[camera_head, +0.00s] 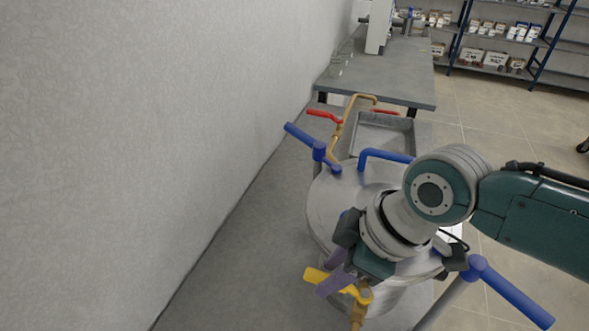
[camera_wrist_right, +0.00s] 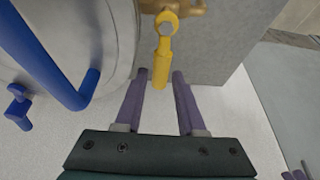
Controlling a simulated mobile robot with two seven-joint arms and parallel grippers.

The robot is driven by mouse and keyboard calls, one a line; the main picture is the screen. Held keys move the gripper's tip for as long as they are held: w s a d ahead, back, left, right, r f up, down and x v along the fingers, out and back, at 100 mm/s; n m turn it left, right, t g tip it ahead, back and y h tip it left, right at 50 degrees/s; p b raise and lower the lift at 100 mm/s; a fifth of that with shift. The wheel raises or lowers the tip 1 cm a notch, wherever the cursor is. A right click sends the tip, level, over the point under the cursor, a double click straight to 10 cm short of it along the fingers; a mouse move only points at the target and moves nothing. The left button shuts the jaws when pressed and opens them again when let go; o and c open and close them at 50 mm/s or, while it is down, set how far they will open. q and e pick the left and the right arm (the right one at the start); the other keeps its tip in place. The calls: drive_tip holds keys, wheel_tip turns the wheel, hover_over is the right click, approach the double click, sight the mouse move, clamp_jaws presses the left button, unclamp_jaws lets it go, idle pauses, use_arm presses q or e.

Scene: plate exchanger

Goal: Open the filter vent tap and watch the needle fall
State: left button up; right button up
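A tap with a yellow lever (camera_head: 345,287) and brass body sits low on the near side of the round steel filter vessel (camera_head: 325,215). My right gripper (camera_head: 324,279) is at this lever, its purple fingers apart. In the right wrist view, the end of the yellow lever (camera_wrist_right: 161,72) lies between the fingertips of the open gripper (camera_wrist_right: 158,79), with a gap on each side. A red-lever tap (camera_head: 325,115) is on a brass pipe behind the vessel. My arm and wrist hide part of the lid. No gauge needle can be made out. My left gripper is not in view.
Blue clamp handles (camera_head: 305,142) stick out around the vessel, another at the lower right (camera_head: 512,292). A blue bent handle (camera_head: 385,156) stands on the lid. A grey wall (camera_head: 150,130) runs along the left. A grey tray (camera_head: 383,140) and table (camera_head: 385,75) lie behind.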

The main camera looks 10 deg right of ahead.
clamp_jaws()
idle(0.3)
idle(1.2)
